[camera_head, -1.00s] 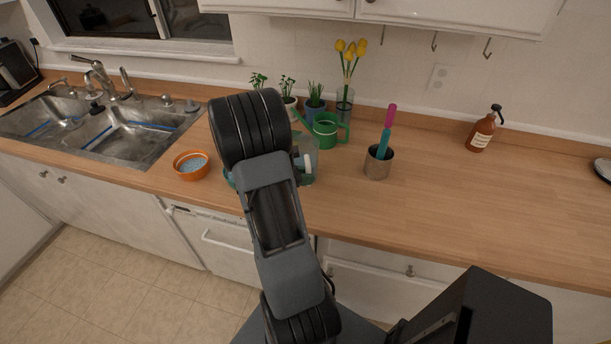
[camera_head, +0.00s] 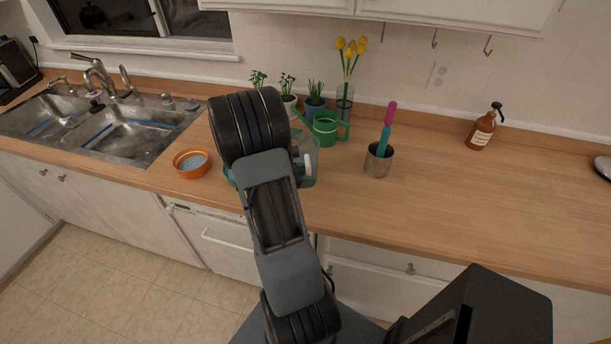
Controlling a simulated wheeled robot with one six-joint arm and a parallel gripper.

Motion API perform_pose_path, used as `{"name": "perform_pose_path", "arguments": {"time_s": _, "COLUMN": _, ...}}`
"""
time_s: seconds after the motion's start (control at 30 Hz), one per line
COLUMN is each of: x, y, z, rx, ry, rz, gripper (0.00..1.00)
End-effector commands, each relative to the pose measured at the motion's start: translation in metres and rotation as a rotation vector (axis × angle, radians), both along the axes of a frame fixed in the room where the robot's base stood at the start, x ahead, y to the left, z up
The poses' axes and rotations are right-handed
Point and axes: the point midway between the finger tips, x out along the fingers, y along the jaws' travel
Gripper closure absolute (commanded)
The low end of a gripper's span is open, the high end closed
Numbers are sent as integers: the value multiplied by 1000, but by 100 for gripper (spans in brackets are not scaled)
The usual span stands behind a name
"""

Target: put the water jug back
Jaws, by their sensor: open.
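A clear, teal-tinted jug (camera_head: 312,158) stands on the wooden counter, mostly hidden behind my arm. Its right side shows, with a pale upright part on it, and a sliver of teal shows left of the arm. I cannot tell how full it is. My arm reaches forward over the counter edge, and its thick black joint blocks the view. My gripper is hidden behind the arm, so its relation to the jug cannot be seen.
A green watering can (camera_head: 326,127) is close behind the jug. An orange bowl (camera_head: 190,164) is left, beside the double sink (camera_head: 135,132). A metal cup (camera_head: 378,161) with tools, potted plants (camera_head: 314,100), a tulip vase (camera_head: 344,103) and a brown bottle (camera_head: 482,132) stand around. The right counter is mostly clear.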

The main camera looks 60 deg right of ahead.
Motion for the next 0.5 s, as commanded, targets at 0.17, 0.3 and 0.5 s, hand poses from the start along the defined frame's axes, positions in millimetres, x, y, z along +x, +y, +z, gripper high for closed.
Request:
{"name": "perform_pose_path", "arguments": {"time_s": 0.17, "x": 4, "y": 4, "z": 6, "rx": -1, "ry": -1, "rz": 3, "gripper": 57}}
{"name": "perform_pose_path", "arguments": {"time_s": 0.3, "x": 17, "y": 21, "z": 14, "rx": -3, "ry": -4, "rz": 6, "gripper": 57}}
{"name": "perform_pose_path", "arguments": {"time_s": 0.5, "x": 38, "y": 51, "z": 29, "rx": -1, "ry": -2, "rz": 6, "gripper": 57}}
